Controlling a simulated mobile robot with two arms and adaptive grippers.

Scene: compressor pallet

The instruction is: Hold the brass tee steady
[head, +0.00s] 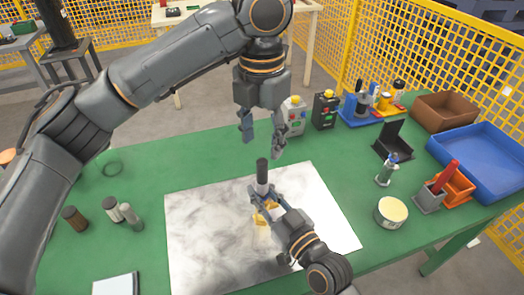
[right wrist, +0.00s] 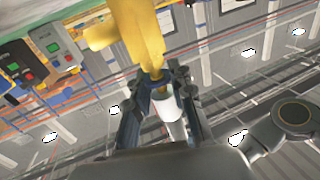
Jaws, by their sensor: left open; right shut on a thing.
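The yellow brass tee (head: 261,217) is above the pale marbled plate (head: 195,235), partly covered by my right gripper (head: 262,197). The right gripper is shut on the tee. In the right wrist view, the tee (right wrist: 130,38) extends beyond the fingers (right wrist: 157,100), and a white cylinder (right wrist: 168,108) lies between them. In the head view, a cylinder with a black top and pale body (head: 262,177) stands upright just behind the tee; whether it is joined to it I cannot tell. My left gripper (head: 262,138) is open and empty, above and behind that cylinder.
Two control boxes (head: 293,116) (head: 325,110) and a blue fixture (head: 360,105) stand at the back. A round tin (head: 391,212), a black open box (head: 393,143) and a blue bin (head: 475,150) are on the right. Small cylinders (head: 128,214) stand at left.

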